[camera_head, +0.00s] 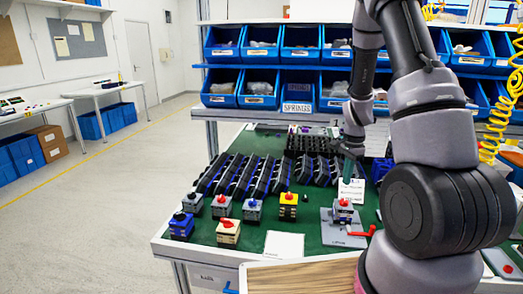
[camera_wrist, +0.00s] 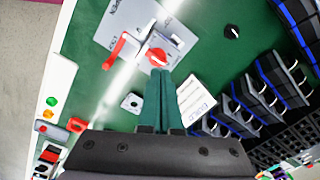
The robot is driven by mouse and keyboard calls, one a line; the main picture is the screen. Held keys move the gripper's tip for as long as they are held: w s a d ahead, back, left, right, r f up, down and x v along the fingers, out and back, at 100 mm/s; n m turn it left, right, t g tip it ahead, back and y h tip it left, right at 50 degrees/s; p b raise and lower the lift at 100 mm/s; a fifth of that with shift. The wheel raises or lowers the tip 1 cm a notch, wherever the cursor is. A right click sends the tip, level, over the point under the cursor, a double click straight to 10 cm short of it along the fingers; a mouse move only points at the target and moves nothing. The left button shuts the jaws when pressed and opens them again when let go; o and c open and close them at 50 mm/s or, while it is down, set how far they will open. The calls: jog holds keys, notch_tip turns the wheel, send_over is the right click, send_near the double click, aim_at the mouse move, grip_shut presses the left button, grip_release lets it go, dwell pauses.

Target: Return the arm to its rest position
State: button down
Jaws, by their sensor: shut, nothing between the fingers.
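My arm (camera_head: 432,120) stands at the right of the head view and reaches over the green bench. My gripper (camera_wrist: 160,100) points down in the wrist view, with its two greenish fingers together and nothing between them. In the head view the gripper (camera_head: 352,150) is above the bench, behind the rotary switch. The switch has a red knob (camera_wrist: 157,57) on a grey plate (camera_wrist: 113,26), with a red lever (camera_wrist: 114,52) beside it. In the wrist view the fingertips lie just below the knob in the picture; I cannot tell their height above it. The switch box also shows in the head view (camera_head: 343,212).
Several small button boxes (camera_head: 222,206) line the bench's left front. Black racks (camera_head: 250,174) lie behind them. Shelves of blue bins (camera_head: 258,88) stand at the back. A white paper (camera_head: 284,245) lies at the front. The floor at left is open.

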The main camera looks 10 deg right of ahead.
jog(key=s+a+r+n+t, duration=0.1)
jog(key=a+r+n, duration=0.1)
jog(key=r, duration=0.5)
jog(key=s+a+r+n+t+y, duration=0.1)
jog(key=s+a+r, duration=0.15)
jog(key=r, duration=0.45)
jog(key=s+a+r+n+t, duration=0.1)
jog(key=a+r+n+t, duration=0.15)
jog(key=r, duration=0.55)
jog(key=s+a+r+n+t+y, duration=0.1)
jog(key=s+a+r+n, duration=0.4)
jog(key=s+r, duration=0.8)
jog(key=shift+s+a+t, duration=0.45)
jog(key=shift+s+t, duration=0.3)
jog(key=shift+s, duration=0.45)
jog(key=shift+n, duration=0.25)
